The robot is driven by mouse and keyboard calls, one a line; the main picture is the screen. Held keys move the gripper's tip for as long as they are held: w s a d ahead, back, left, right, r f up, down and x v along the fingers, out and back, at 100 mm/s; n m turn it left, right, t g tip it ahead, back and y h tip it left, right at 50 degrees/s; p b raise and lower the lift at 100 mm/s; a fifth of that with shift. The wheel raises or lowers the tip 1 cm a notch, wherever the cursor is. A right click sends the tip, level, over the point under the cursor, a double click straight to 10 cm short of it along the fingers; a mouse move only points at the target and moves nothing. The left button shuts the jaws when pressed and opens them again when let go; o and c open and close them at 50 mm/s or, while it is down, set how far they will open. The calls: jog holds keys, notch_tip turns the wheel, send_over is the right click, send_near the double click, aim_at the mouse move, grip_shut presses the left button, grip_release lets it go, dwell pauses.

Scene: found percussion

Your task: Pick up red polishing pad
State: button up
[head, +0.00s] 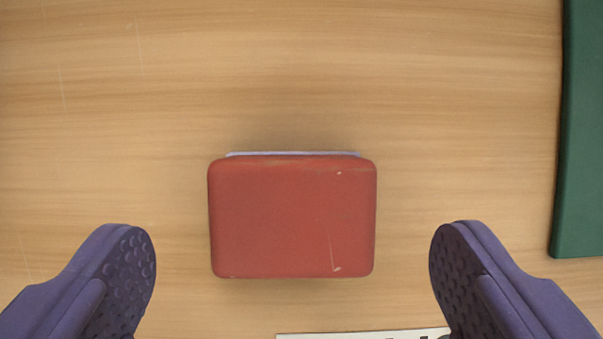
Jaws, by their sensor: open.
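The red polishing pad (292,218) is a rounded red block with a few light scuffs, in the middle of the head view. A thin pale edge shows along its far side. My gripper (292,265) is open, with one purple finger at the lower left and the other at the lower right. The pad lies between the lines of the two fingers, slightly ahead of the tips, with a clear gap on both sides. Nothing is held. How high the fingers are above the surface I cannot tell.
The pad rests on a light wooden surface (290,65) that is bare to the left and beyond it. A dark green object (585,135) stands along the right edge. A white piece with dark marks (350,335) shows partly at the bottom edge.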

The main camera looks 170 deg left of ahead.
aim_at(290, 227)
jog(key=b+x, duration=0.1)
jog(key=x, duration=0.3)
jog(key=shift+w+f+b, duration=0.15)
jog(key=shift+f+b, duration=0.1)
jog(key=shift+b, duration=0.15)
jog(key=shift+r, duration=0.1)
jog(key=shift+c, duration=0.4)
jog(key=c, duration=1.1)
jog(key=shift+c, duration=0.2)
jog(key=shift+r, duration=0.15)
